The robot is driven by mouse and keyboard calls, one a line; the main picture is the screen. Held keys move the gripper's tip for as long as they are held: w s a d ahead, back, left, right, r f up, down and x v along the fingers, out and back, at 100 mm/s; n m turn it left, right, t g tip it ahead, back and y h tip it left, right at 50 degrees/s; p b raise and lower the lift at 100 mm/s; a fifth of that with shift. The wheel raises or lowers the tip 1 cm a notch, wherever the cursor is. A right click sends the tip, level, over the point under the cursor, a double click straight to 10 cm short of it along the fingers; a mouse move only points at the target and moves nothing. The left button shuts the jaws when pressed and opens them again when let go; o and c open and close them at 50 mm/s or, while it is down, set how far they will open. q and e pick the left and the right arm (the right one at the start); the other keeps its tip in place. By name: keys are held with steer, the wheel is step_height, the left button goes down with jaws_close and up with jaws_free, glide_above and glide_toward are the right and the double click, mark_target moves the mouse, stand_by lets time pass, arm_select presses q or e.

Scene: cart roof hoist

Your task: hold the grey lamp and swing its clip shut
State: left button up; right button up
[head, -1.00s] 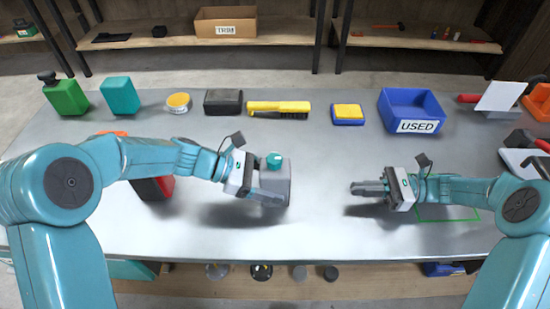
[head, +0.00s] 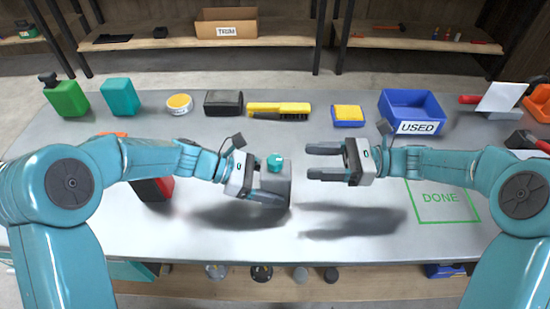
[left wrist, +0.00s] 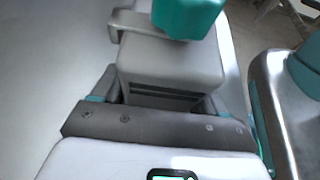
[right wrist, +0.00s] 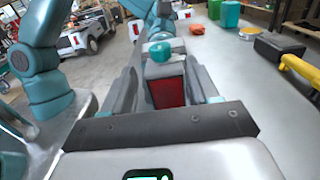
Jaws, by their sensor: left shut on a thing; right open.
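The grey lamp (head: 278,182) is a boxy body with a teal knob (head: 274,161) on top. My left gripper (head: 266,189) is shut on it and holds it above the table. In the left wrist view, a grey bar (left wrist: 142,24), perhaps the clip, juts out to the left beneath the knob; whether it is shut I cannot tell. In the right wrist view the lamp's dark red face (right wrist: 168,92) shows between my open fingers, farther off. My right gripper (head: 310,161) is open and empty, to the right of the lamp and apart from it.
Along the back stand a green bottle (head: 67,97), a teal block (head: 120,96), a yellow brush (head: 279,109) and a blue USED bin (head: 411,108). A green DONE outline (head: 443,202) marks the table at right. The middle front is clear.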

mark_target(274, 160)
steer(key=a, duration=0.9)
steer(key=shift+a, duration=0.35)
steer(key=c, duration=0.9)
